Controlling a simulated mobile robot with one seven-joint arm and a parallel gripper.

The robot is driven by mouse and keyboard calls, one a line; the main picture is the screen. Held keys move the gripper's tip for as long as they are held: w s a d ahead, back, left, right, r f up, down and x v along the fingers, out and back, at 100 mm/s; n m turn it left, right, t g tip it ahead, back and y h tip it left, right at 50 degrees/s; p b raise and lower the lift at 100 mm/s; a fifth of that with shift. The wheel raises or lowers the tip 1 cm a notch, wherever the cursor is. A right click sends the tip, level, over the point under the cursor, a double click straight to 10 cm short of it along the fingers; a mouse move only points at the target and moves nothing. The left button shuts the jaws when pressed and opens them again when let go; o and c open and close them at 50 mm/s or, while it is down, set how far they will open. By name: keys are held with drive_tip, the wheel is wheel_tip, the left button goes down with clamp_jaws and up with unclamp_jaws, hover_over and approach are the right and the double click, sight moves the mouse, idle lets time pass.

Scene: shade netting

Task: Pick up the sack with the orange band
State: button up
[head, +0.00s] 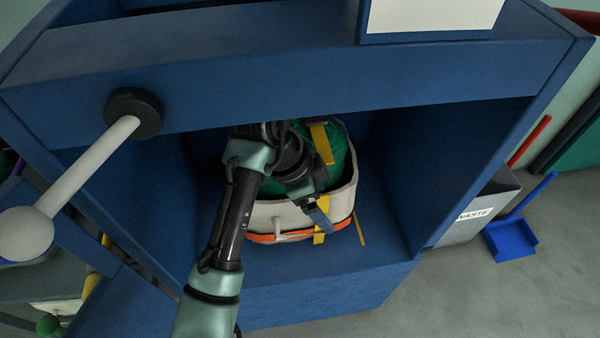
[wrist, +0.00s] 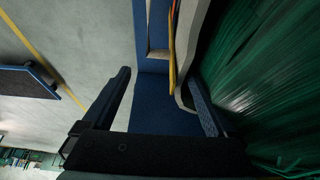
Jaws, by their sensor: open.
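The sack with the orange band (head: 285,219) is a cream, open-topped sack standing inside a blue compartment. Its orange band runs low around the front, and dark green netting (head: 338,160) fills it. My gripper (head: 314,203) is at the sack's front rim, with one finger showing outside the front wall. In the wrist view my gripper (wrist: 160,76) is open. The sack's pale wall (wrist: 193,45) lies between the fingers, nearer the right finger, which is on the netting side. I cannot tell whether that finger touches the wall. My arm hides the sack's left part.
The blue compartment (head: 335,280) has walls on both sides and a thick beam above. A pale rod with a dark round end (head: 133,113) shows at the left. A grey waste bin (head: 478,216) and a blue dustpan (head: 512,238) are on the floor at right.

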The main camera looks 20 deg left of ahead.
drive_tip(key=x, duration=0.2)
drive_tip(key=b+x, duration=0.1)
drive_tip(key=x, duration=0.1)
drive_tip(key=a+b+x, duration=0.1)
drive_tip(key=x, duration=0.1)
drive_tip(key=shift+s+d+f, duration=0.1)
drive_tip(key=shift+s+f, duration=0.2)
drive_tip(key=shift+f, duration=0.15)
drive_tip(key=shift+w+d+f, duration=0.15)
drive_tip(key=shift+d+f, duration=0.05)
drive_tip(key=shift+f, duration=0.2)
clamp_jaws()
drive_tip(key=shift+w+a+r, duration=0.1)
drive_tip(key=shift+w+r, duration=0.05)
drive_tip(key=shift+r, duration=0.05)
